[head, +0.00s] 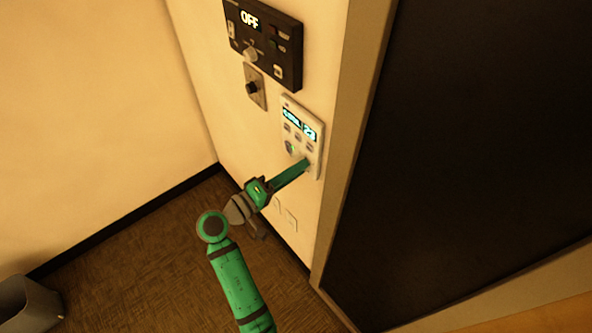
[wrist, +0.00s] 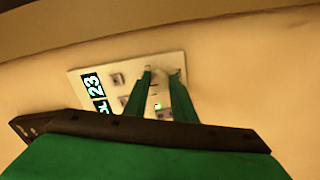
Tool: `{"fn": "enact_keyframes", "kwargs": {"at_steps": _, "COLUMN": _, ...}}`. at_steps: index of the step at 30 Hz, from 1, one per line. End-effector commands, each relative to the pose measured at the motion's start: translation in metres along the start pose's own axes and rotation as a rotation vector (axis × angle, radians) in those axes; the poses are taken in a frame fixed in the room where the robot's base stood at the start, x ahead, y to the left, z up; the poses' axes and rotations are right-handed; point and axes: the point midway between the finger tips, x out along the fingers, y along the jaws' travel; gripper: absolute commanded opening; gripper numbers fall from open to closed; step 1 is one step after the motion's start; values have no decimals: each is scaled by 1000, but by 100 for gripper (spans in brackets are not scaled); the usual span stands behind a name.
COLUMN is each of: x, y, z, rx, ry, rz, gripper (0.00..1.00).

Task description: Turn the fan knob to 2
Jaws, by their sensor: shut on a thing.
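A white wall controller (head: 303,128) with a lit display reading 23 is mounted on the cream wall. It also shows, turned sideways, in the wrist view (wrist: 112,75). My gripper (head: 304,164) reaches the controller's lower right part. In the wrist view, my gripper's two green fingers (wrist: 161,76) stand on either side of a pale knob (wrist: 163,80), shut on it. I take this to be the fan knob. The fingers hide the knob in the head view, and its pointer and setting cannot be read.
Above is a black panel (head: 288,72) showing OFF, with its own knob (head: 250,55). A small plate with a dark knob (head: 252,88) sits between. Wall plates (head: 291,221) lie below. A dark framed surface (head: 460,130) stands at right; a grey bin (head: 25,303) at lower left.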

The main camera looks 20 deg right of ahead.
Motion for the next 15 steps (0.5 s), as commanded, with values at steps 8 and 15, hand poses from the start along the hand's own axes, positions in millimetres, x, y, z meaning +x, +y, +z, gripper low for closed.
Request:
{"fn": "enact_keyframes", "kwargs": {"at_steps": 8, "x": 0, "y": -1, "z": 0, "rx": -3, "ry": -1, "rz": -1, "gripper": 36}}
{"fn": "enact_keyframes", "kwargs": {"at_steps": 15, "x": 0, "y": 0, "z": 0, "rx": -2, "ry": 0, "rz": -1, "gripper": 42}}
